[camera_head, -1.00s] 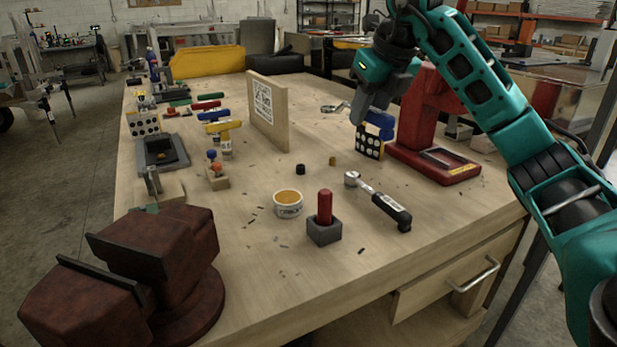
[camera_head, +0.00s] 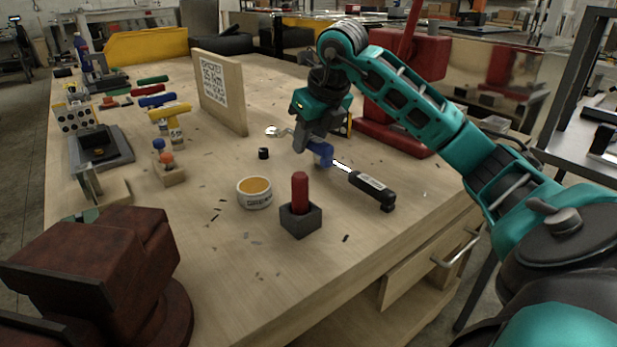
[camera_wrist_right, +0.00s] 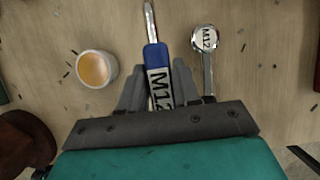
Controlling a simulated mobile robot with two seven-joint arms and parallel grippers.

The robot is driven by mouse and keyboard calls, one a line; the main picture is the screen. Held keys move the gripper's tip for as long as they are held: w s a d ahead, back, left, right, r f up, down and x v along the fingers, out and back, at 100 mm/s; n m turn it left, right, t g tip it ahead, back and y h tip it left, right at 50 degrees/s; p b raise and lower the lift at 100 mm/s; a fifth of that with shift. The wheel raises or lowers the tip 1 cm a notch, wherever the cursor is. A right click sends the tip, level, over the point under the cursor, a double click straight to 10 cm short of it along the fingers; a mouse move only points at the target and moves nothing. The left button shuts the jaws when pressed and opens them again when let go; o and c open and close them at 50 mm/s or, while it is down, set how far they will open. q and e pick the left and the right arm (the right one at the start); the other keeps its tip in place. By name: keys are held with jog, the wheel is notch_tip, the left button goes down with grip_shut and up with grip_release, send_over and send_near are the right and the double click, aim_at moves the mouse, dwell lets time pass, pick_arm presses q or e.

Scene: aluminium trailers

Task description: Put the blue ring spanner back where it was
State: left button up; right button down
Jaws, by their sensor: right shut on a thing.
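I cannot tell how high the spanner is above the bench (camera_head: 240,290). My left gripper is not in view.
Nearby stand a tin (camera_head: 254,199), a red peg (camera_head: 300,192) in a grey block, an upright board (camera_head: 215,88) and a red press (camera_head: 395,135).

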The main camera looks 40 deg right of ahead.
notch_tip(320, 180, down, 3)
jog(key=shift+r, duration=0.15)
notch_tip(320, 180, down, 4)
jog(key=shift+f+b, duration=0.1)
jog(key=shift+b, duration=0.55)
jog(key=c, duration=0.8)
grip_release()
jog(key=shift+s+r, duration=0.15)
jog(key=shift+r, duration=0.45)
jog(key=p+v, duration=0.2)
jog(key=v, duration=0.9)
